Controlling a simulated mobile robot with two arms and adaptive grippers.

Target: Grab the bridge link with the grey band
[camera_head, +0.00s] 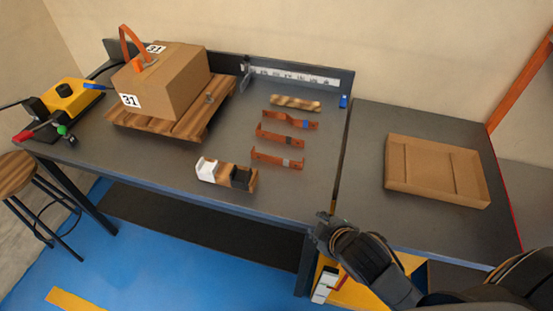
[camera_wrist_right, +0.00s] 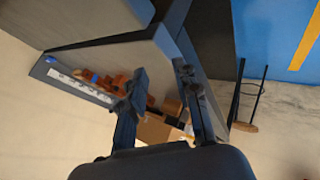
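Three copper-coloured bridge links lie in a column on the grey bench. The nearest link (camera_head: 265,157) has a grey band. The middle link (camera_head: 270,136) has a darker band, and the far link (camera_head: 280,117) has a blue band. My right gripper (camera_head: 323,222) is over the bench's front edge, right of and nearer than the links, apart from them. In the right wrist view its two fingers (camera_wrist_right: 160,82) stand apart with nothing held. Small copper links (camera_wrist_right: 112,84) show beyond the fingers there, partly hidden. My left gripper is not in view.
A wooden block with white and black parts (camera_head: 226,174) sits near the front edge, left of the links. A cardboard box (camera_head: 170,85) on a wooden pallet (camera_head: 190,130) stands at left. A shallow brown tray (camera_head: 400,165) lies on the right bench. A ruler rail (camera_head: 295,77) runs behind.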

